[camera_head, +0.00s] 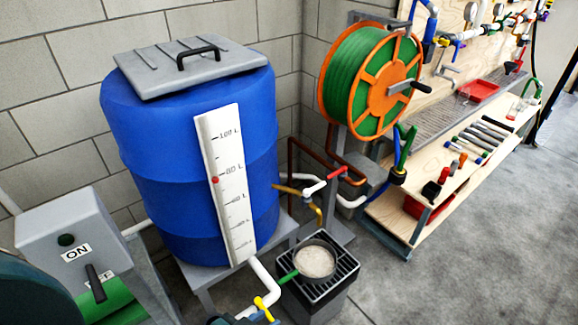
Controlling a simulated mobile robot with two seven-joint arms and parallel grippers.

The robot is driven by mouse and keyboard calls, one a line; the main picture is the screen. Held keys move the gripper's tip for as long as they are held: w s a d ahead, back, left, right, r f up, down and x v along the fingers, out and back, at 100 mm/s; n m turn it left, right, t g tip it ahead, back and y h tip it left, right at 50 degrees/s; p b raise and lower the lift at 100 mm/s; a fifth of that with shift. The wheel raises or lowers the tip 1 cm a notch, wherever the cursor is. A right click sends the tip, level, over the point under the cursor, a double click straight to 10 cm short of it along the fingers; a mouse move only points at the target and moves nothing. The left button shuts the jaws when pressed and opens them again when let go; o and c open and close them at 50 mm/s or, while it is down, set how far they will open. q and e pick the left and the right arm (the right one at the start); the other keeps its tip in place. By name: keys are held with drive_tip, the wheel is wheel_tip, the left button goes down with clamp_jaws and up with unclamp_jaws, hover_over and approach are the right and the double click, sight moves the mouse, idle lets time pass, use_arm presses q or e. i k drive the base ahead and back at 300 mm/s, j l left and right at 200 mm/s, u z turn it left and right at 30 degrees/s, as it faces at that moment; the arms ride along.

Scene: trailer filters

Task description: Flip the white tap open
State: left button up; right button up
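A small tap with a white handle (314,188) sits among the pipes at the lower right of the blue barrel (150,150). A brown pipe (288,190) comes from the barrel towards it. A tap with a red handle (336,172) is just beyond it to the right. A yellowish spout (317,212) hangs below the white handle. The parts are small and crowded, so I cannot tell how far the white handle is turned. I cannot make out the fingers of either gripper in this view.
A black bin (318,292) with a round pan (314,260) stands below the taps. A yellow-handled tap (263,308) is at the bottom. A hose reel (368,80), tool bench (425,205) and grey ON/OFF box (70,235) stand around. Floor at the lower right is clear.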

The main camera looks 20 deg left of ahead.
sight(306, 193)
drive_tip(key=i+j+u, duration=0.1)
drive_tip(key=i+u, duration=0.25)
drive_tip(key=i, duration=0.15)
drive_tip(key=l, duration=0.4)
drive_tip(key=i+l+z, duration=0.1)
drive_tip(key=i+l, duration=0.35)
drive_tip(key=l, duration=0.15)
